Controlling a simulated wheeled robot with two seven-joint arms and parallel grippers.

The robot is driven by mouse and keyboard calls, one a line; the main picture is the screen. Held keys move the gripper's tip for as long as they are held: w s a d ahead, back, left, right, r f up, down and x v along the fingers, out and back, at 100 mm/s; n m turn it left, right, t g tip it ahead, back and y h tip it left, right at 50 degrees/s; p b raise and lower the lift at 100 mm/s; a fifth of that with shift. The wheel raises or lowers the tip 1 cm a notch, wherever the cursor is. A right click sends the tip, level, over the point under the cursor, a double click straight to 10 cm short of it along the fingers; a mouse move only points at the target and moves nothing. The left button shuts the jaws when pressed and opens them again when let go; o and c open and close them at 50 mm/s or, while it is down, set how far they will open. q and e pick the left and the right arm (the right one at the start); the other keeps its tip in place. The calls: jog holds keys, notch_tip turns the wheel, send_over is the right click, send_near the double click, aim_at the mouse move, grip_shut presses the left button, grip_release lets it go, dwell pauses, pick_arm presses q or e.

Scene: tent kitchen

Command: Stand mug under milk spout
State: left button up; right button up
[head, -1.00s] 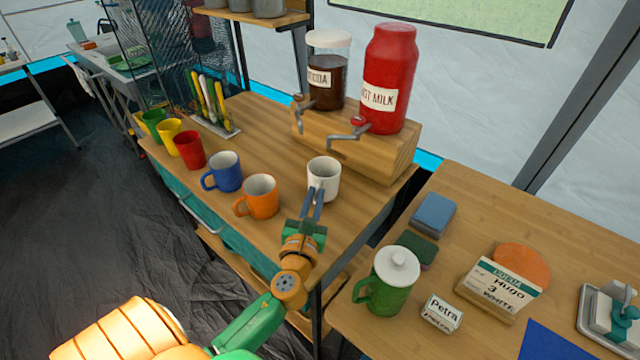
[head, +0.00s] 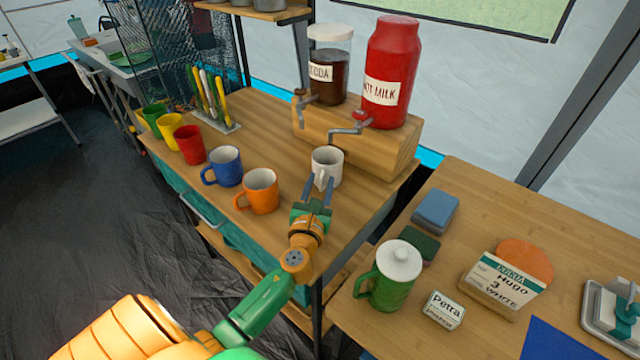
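The white mug (head: 327,163) stands upright on the wooden counter, in front of the dispenser block. The hot milk jar (head: 390,65) is red, and its metal spout (head: 345,131) reaches out to the left. The spout's tip shows just above the mug's rim in the picture; I cannot tell whether it is directly over the opening. My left gripper (head: 319,188) is open at the near side of the mug, its two blue fingers apart with the mug's handle between them. My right gripper is not in view.
The cocoa jar (head: 328,72) stands beside the milk on the wooden block (head: 375,148). An orange mug (head: 258,191), a blue mug (head: 223,167) and a red mug (head: 190,145) line the counter's front edge. A green lidded pot (head: 388,285) stands on the right table.

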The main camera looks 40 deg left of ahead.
pick_arm(q)
jog(key=shift+r, duration=0.1)
jog(key=b+v, duration=0.1)
jog(key=v, duration=1.1)
jog(key=shift+r, duration=0.1)
